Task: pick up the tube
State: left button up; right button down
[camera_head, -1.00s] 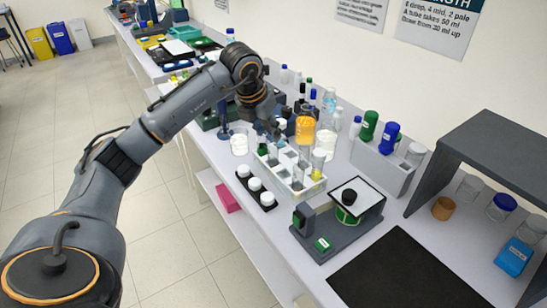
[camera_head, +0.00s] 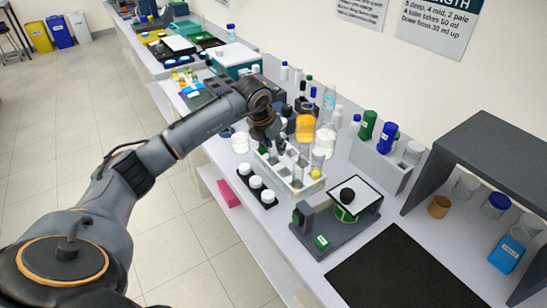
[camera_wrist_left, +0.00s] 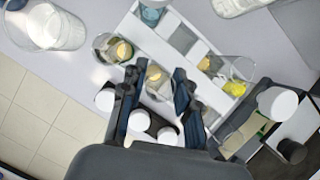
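A white rack (camera_head: 315,186) with several glass tubes stands on the bench in the head view; it also shows in the wrist view (camera_wrist_left: 181,40). My left gripper (camera_head: 278,146) is low over the rack's far end and hides part of it. In the wrist view its fingers (camera_wrist_left: 157,82) are apart, with a clear tube (camera_wrist_left: 155,79) with yellowish contents between them. I cannot tell whether they touch it. Another such tube (camera_wrist_left: 117,50) is just outside the left finger, and a tube with bright yellow (camera_wrist_left: 236,88) is at the rack's right end. My right gripper is not in view.
A dark holder with white-capped jars (camera_head: 256,182) is left of the rack. Beakers, one orange (camera_head: 305,127), stand behind it. A scale-like device (camera_head: 337,226) and black mat (camera_head: 405,277) are in front. A grey shelf (camera_head: 492,150) is at right.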

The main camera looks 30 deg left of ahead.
pick_arm(q)
jog(key=shift+c, duration=1.1)
jog(key=shift+r, duration=0.1)
